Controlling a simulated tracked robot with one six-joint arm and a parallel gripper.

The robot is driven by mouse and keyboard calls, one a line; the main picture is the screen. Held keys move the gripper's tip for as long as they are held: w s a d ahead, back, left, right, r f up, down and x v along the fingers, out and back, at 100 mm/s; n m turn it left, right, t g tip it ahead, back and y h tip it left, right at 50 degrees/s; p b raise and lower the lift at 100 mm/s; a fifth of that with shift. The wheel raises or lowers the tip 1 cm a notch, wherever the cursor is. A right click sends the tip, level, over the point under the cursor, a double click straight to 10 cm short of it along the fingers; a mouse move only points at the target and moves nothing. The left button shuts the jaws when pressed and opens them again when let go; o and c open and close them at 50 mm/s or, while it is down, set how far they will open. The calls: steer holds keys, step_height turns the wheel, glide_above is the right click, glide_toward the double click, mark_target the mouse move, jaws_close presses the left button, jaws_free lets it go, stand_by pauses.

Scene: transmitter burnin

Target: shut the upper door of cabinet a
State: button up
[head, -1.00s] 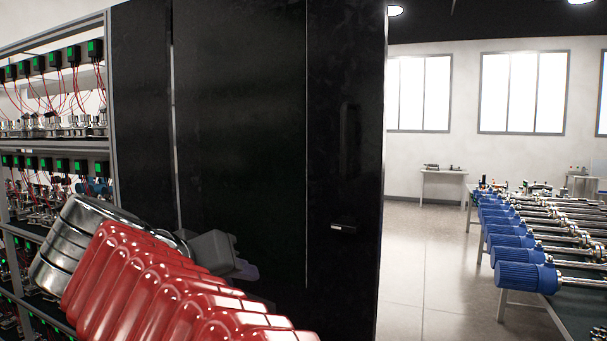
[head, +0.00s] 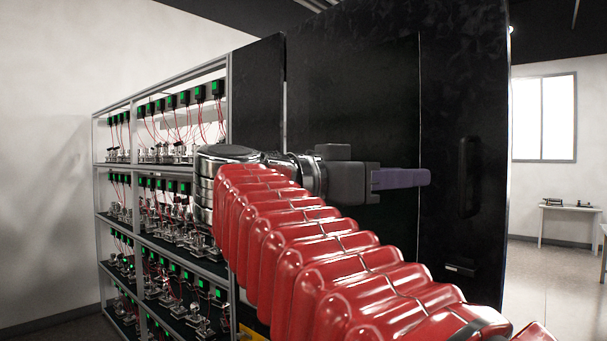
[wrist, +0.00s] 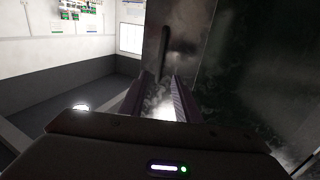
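A tall black door panel (head: 462,95) stands at the right of the head view with a dark upright handle (head: 468,178) on it. A seam parts it from a wider black panel (head: 350,90) at its left. No cabinet label is readable. My gripper (head: 428,177) is in front of the black panels, with its purple fingers pointing right, left of the handle in the picture. In the wrist view my gripper (wrist: 160,85) has its two fingers apart with nothing seen between them. An upright dark handle (wrist: 165,48) shows beyond the fingertips. I cannot tell any contact.
A rack (head: 165,165) with several shelves of wired devices stands left of the black panels. A small table (head: 565,210) stands far right by the window. Open floor (head: 545,270) shows at the right. In the wrist view, a wall (wrist: 60,60) lies at the left.

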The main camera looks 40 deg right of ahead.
mark_target(460, 175)
steer(key=shift+x, duration=6.85)
steer(key=shift+c, duration=0.2)
jaws_close()
